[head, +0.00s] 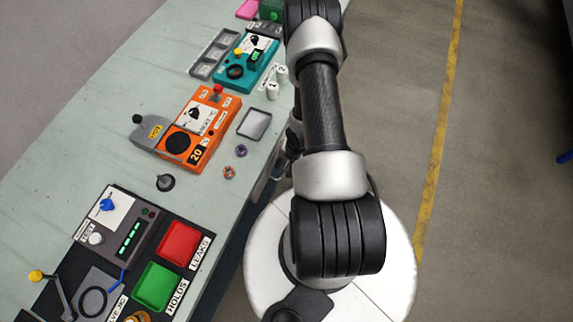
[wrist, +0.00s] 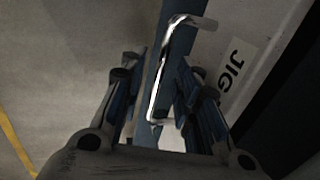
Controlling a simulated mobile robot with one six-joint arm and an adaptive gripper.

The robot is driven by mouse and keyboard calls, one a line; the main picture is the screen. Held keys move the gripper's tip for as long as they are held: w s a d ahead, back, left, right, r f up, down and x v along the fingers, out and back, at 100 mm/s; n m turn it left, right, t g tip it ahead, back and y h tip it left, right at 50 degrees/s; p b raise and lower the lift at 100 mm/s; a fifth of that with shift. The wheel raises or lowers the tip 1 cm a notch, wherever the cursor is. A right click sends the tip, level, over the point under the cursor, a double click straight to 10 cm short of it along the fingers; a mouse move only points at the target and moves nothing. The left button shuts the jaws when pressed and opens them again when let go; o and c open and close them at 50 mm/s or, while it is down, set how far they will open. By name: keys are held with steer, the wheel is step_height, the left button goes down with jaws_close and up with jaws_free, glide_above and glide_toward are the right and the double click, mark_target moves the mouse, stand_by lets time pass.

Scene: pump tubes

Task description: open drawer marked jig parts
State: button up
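In the wrist view, a shiny metal bar handle (wrist: 163,75) runs up and down the picture on a blue drawer front (wrist: 178,48). A white label (wrist: 236,66) reading "JIG" is to its right; the rest of its text is cut off or hidden. My gripper (wrist: 158,78) is open, with one dark finger on each side of the handle in the picture. I cannot tell whether either finger touches it. In the head view the drawer and handle are hidden below the bench and behind my arm.
The pale bench top (head: 120,120) carries an orange heater-like unit (head: 200,125), a teal unit (head: 246,62), a dark tester (head: 117,230), a red tray (head: 180,241) and a green tray (head: 157,287). Open floor with a yellow line (head: 440,130) lies right of my arm.

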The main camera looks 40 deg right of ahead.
steer(key=shift+c, duration=0.5)
jaws_close()
stand_by(0.3)
